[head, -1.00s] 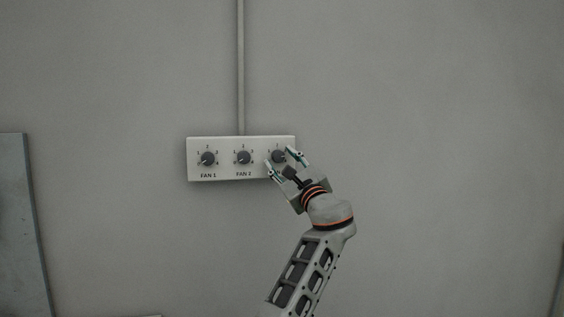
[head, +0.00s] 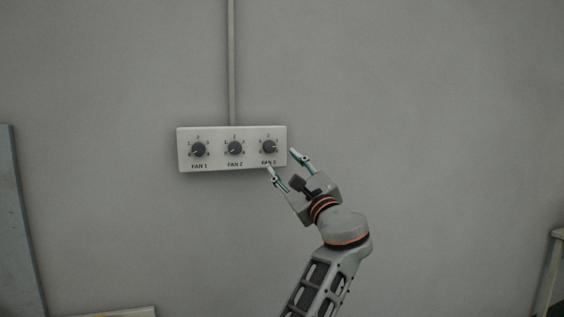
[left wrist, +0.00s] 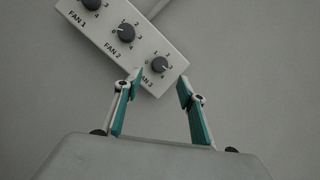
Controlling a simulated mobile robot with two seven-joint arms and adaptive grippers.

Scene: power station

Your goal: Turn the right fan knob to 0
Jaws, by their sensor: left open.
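The right fan knob, FAN 3 (head: 269,146), is a round dark knob at the right end of a white panel (head: 223,168) on the wall. It also shows in the left wrist view (left wrist: 160,64); its light mark seems to point right and slightly down, away from the 0 side. My left gripper (head: 280,159) is open and empty, below and right of this knob, apart from it. In the left wrist view its fingers (left wrist: 160,76) are spread, with the knob just beyond and between the tips. One fingertip covers part of the FAN 3 label. My right gripper is out of view.
The wall right of the panel is clear. A grey cabinet edge (head: 20,230) stands at far left.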

